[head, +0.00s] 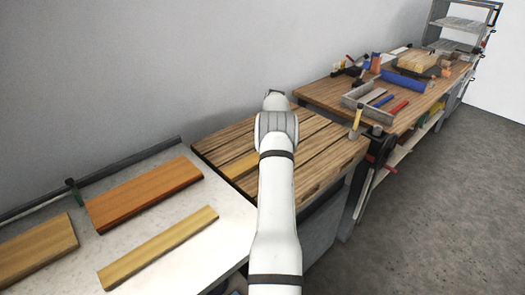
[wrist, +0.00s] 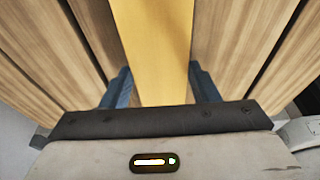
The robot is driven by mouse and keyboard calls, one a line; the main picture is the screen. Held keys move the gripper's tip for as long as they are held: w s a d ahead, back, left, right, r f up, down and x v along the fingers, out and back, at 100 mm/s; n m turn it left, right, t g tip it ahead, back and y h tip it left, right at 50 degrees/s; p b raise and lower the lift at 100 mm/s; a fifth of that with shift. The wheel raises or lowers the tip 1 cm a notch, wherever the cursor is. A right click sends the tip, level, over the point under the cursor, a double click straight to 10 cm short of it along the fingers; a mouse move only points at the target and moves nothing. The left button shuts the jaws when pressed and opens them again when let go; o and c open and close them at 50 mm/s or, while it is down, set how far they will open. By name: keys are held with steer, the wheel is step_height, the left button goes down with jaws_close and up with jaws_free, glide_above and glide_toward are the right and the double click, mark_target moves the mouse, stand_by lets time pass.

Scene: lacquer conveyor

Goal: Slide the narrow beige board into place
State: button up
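A narrow yellow-beige board (head: 242,166) lies along the slats of the brown slatted wooden table (head: 320,135), partly hidden behind my arm. In the wrist view this board (wrist: 152,45) runs straight up the middle, between darker brown slats on both sides. My gripper (wrist: 160,85) has its two blue fingers one on each side of the board, close against its edges. In the head view the fingers are hidden by my arm. Another narrow beige board (head: 160,247) lies loose on the pale grey surface (head: 222,228) at the left.
A wide orange-brown board (head: 145,192) and a wide yellowish board (head: 38,247) also lie on the pale surface. A raised edge (head: 125,163) runs along its back. A workbench (head: 325,93) farther right carries a tray, tools and a blue roll (head: 403,81). Open floor lies at right.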

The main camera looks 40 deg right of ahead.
steer(key=o, duration=0.5)
steer(key=shift+v, duration=3.9)
